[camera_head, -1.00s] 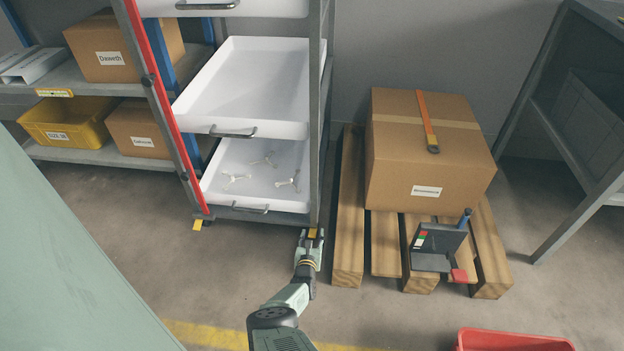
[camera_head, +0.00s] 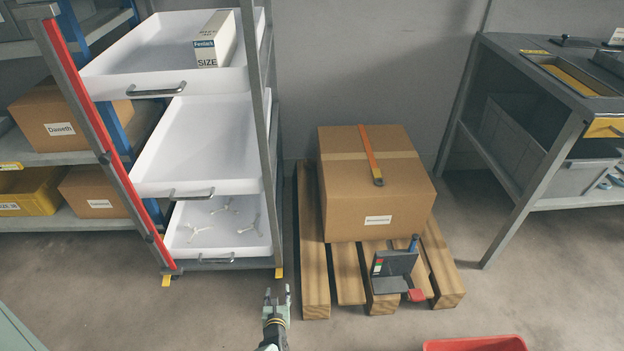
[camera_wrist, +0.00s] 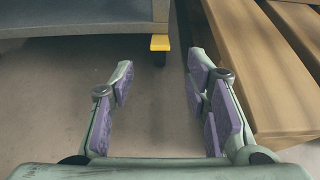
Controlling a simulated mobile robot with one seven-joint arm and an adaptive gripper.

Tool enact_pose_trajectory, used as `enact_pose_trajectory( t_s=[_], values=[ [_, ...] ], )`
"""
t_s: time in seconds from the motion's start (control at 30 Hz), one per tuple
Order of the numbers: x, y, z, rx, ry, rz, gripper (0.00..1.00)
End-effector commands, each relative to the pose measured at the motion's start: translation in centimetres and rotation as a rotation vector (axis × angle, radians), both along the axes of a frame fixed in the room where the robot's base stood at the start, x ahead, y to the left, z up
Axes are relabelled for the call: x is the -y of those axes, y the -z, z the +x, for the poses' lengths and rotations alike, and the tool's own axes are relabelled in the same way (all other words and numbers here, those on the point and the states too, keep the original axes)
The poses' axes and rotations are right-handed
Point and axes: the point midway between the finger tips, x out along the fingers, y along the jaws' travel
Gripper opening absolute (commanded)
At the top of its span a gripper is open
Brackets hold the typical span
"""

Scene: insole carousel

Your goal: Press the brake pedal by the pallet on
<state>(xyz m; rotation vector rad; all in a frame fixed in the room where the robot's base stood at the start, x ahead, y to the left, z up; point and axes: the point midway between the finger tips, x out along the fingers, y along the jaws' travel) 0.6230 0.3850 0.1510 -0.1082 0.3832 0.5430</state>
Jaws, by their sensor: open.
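The yellow brake pedal by the pallet (camera_head: 278,273) sticks out low at the front right foot of the grey rack (camera_head: 250,264). A second yellow pedal (camera_head: 166,281) is at the front left foot. My gripper (camera_head: 278,292) is open and empty, low over the floor just in front of the pedal by the pallet.
A wooden pallet (camera_head: 314,270) stands close to the right of my gripper, bearing a cardboard box (camera_head: 372,205) and a small dark stand (camera_head: 393,272). A red bin (camera_head: 475,344) is at the front. A grey bench (camera_head: 490,150) stands at right.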

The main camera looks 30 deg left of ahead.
Motion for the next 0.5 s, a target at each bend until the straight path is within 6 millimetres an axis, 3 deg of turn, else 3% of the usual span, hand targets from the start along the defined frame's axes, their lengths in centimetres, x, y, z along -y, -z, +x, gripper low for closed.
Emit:
enact_pose_trajectory(
  t_s=[0.5],
  values=[
    [1.0, -6.6, 7.8, 0.210, -0.086, -0.171, 0.43]
  ],
)
